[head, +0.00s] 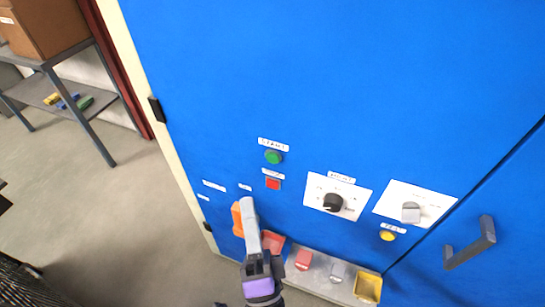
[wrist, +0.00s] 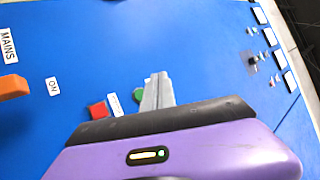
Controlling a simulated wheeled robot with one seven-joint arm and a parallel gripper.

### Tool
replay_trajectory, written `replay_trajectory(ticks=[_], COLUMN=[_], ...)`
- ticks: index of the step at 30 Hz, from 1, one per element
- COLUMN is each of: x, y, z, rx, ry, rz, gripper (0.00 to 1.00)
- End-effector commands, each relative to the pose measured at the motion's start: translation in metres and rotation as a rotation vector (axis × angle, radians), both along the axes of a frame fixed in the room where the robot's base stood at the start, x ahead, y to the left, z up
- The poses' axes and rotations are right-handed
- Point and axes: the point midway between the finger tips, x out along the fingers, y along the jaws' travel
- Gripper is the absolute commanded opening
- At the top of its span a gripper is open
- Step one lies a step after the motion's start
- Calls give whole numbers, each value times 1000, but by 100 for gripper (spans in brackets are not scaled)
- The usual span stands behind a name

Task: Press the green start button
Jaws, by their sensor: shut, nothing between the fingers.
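The green start button (head: 273,156) is round and sits on the blue cabinet front under a white label. The red square button (head: 273,183) is below it. My gripper (head: 248,205) is shut and empty, in front of the panel, below and left of the green button in the head view. In the wrist view the green button (wrist: 138,95) shows just left of my shut fingertips (wrist: 158,85), partly hidden by the gripper. The red button (wrist: 97,110) is further left. I cannot tell whether the fingers touch the panel.
An orange handle (head: 238,220) is beside my gripper. A black knob (head: 333,202), a grey switch (head: 410,212) and a yellow button (head: 387,236) are to the right. A ledge (head: 320,277) with coloured items runs below. A door handle (head: 470,244) sticks out at right.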

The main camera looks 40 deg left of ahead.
Motion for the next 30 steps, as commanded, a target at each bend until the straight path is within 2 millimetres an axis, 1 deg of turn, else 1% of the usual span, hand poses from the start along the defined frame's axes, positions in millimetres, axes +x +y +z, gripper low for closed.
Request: replay_trajectory(ticks=[5,15,18,24,30], x=[18,61,70,80,82], y=[5,14,17,19,20], z=[-1,-2,-2,-1,0], rx=[0,1,0,0,0], ry=[-2,-2,-2,-2,0], rz=[-1,-2,-1,-1,0], gripper=[0,0,0,0,0])
